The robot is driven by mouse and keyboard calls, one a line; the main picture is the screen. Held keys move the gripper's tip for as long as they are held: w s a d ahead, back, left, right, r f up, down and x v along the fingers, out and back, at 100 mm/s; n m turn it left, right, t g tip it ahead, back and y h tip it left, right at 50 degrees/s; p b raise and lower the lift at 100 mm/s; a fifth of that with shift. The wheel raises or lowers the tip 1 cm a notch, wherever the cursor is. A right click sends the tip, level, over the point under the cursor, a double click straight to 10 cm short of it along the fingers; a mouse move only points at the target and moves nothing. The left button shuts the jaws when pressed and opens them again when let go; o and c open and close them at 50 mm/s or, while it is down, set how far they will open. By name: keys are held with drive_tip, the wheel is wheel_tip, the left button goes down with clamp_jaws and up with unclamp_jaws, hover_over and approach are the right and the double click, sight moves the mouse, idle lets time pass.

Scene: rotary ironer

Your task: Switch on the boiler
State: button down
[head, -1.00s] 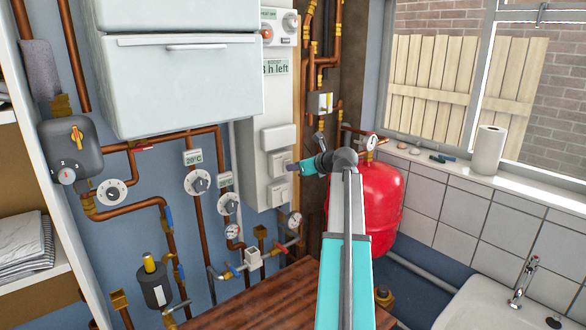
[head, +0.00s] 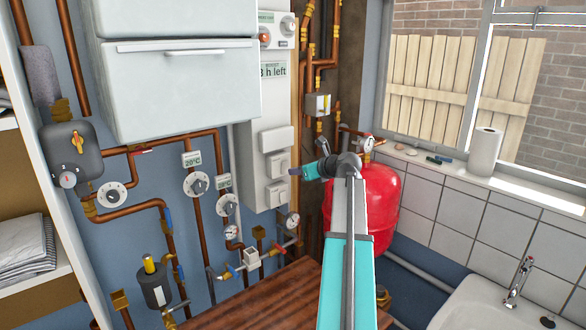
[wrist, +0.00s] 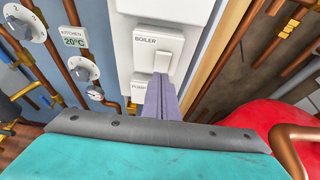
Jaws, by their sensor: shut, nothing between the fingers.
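The white boiler switch (wrist: 153,51), labelled BOILER, sits on a white wall panel and has a pale rocker. In the head view it appears to be the middle plate (head: 275,165) of the panel. My gripper (wrist: 160,82) is shut and empty. Its purple fingers point at the panel, and their tips overlap the lower part of the boiler switch in the wrist view. I cannot tell whether they touch it. In the head view my gripper (head: 293,172) is small, just right of the panel. A lower switch plate (wrist: 139,87) is partly hidden by the fingers.
A red tank (head: 362,205) stands close to the right of my gripper. Copper pipes and dials (head: 197,184) line the wall left of the panel. A wooden top (head: 270,295) lies below, and a white sink (head: 480,305) is at the lower right.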

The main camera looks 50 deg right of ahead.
drive_tip(key=s+a+r+b, duration=0.1)
drive_tip(key=s+b, duration=0.1)
drive_tip(key=s, duration=0.9)
drive_tip(key=shift+r+b, duration=0.3)
drive_tip(key=shift+b, duration=0.1)
